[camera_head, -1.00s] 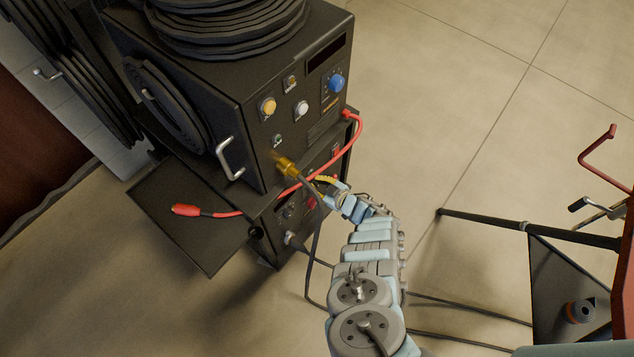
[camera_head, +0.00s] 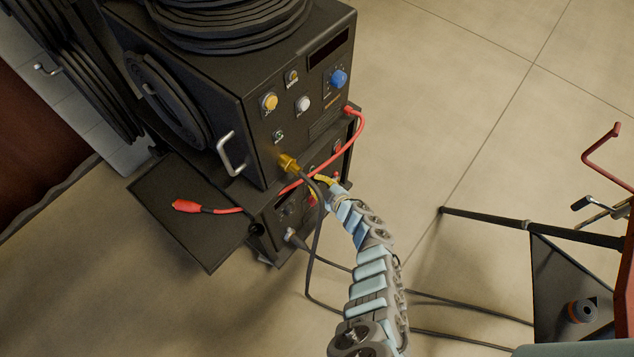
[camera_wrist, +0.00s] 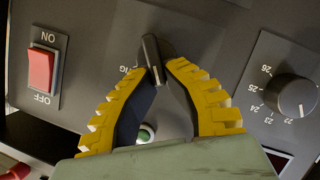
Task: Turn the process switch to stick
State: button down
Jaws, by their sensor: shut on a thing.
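The process switch (camera_wrist: 151,52) is a small dark knob with a long raised bar in the wrist view. Its bar stands nearly upright in the picture, leaning slightly. My gripper (camera_wrist: 158,70) has its yellow-padded fingertips closed around the switch, one on each side. A partly hidden label (camera_wrist: 124,70) lies just left of the switch; I cannot read it fully. In the head view my gripper (camera_head: 325,182) is at the front of the lower black machine (camera_head: 262,218). The switch is hidden there behind my gripper and the cables.
A red ON/OFF rocker (camera_wrist: 41,70) is left of the switch, and a numbered black dial (camera_wrist: 291,96) right. A red cable (camera_head: 357,135) and a dark cable (camera_head: 317,235) run close to my gripper. A black side shelf (camera_head: 185,235) sticks out at left. Open floor lies right.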

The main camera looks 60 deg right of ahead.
jog(key=n+h+b, duration=0.1)
jog(key=b, duration=0.2)
jog(key=f+n+h+b, duration=0.1)
jog(key=n+b, duration=0.1)
jog(key=b, duration=0.1)
jog(key=shift+a+b, duration=0.35)
jog(key=shift+b, duration=0.05)
jog(key=shift+r+n+b, duration=0.1)
jog(key=shift+n+b, duration=0.2)
jog(key=c, duration=1.1)
grip_release()
jog(key=shift+w+r, duration=0.1)
jog(key=shift+w, duration=0.05)
jog(key=v, duration=1.2)
jog(key=shift+f, duration=0.25)
jog(key=shift+d, duration=0.1)
